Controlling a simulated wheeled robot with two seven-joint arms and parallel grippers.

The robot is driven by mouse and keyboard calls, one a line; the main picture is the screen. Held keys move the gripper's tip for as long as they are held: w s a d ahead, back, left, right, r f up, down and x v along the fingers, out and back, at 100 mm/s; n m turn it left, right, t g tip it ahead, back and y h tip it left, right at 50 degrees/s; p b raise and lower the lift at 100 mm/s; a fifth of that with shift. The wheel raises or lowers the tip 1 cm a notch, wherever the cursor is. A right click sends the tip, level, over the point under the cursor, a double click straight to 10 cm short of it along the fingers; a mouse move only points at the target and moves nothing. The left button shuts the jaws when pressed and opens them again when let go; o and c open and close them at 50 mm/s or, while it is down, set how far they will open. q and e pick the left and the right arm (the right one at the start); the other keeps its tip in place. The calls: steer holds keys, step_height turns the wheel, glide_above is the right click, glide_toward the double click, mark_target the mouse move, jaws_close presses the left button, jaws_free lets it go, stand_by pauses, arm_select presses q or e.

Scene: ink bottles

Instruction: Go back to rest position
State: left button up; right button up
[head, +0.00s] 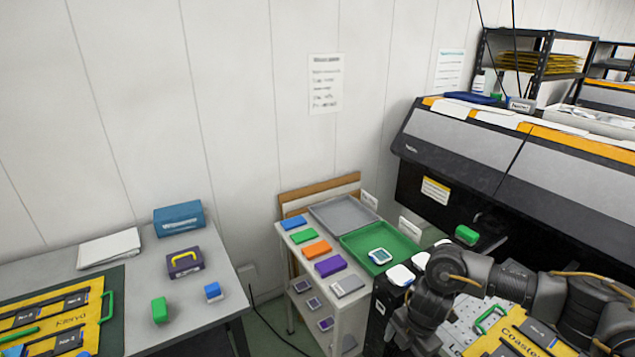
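My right arm comes in from the lower right, bent over the area in front of the printer. Its dark end with the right gripper (408,335) points down near the bottom edge; its fingers are too unclear to tell open from shut. My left gripper is not in view. A green bottle-like block (159,310) and a smaller blue one (212,292) stand on the left table (190,335). Another green block (466,235) is at the front of the large printer (480,150), above my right arm and apart from it.
A white cart (285,235) holds a grey tray (340,214), a green tray (405,247) and several coloured boxes. Yellow cases lie on the left table (95,300) and at lower right (505,325), partly behind my arm. A purple box (185,262) stands on the left table.

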steer(key=a+f+m+t+y+b, duration=0.15)
steer(key=a+f+m+y, duration=0.4)
steer(key=a+f, duration=0.75)
steer(key=s+d+f+m+t+b, duration=0.15)
steer(key=f+m, duration=0.25)
steer(key=f, duration=0.4)
steer(key=s+d+f+m+t+b, duration=0.1)
steer(key=s+d+f+m, duration=0.15)
steer(key=f, duration=0.55)
steer(key=s+d+f+m+h+b, duration=0.1)
steer(key=s+d+f+m+h, duration=0.2)
steer(key=s+f, duration=0.55)
steer(key=s+d+f+m+h, duration=0.1)
steer(key=s+d+f+m, duration=0.2)
steer(key=s+d+f, duration=0.5)
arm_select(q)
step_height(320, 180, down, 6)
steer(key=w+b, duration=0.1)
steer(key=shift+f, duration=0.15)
arm_select(e)
steer(key=s+d+f+m+g+h, duration=0.1)
steer(key=s+d+f, duration=0.1)
steer(key=s, duration=0.9)
steer(key=s+d+f+m+g+h, duration=0.1)
steer(key=s+d+f+m+h, duration=0.1)
steer(key=s, duration=1)
steer(key=shift+s+d+f+g, duration=0.25)
steer(key=shift+d+f+g, duration=0.2)
steer(key=shift+f, duration=0.3)
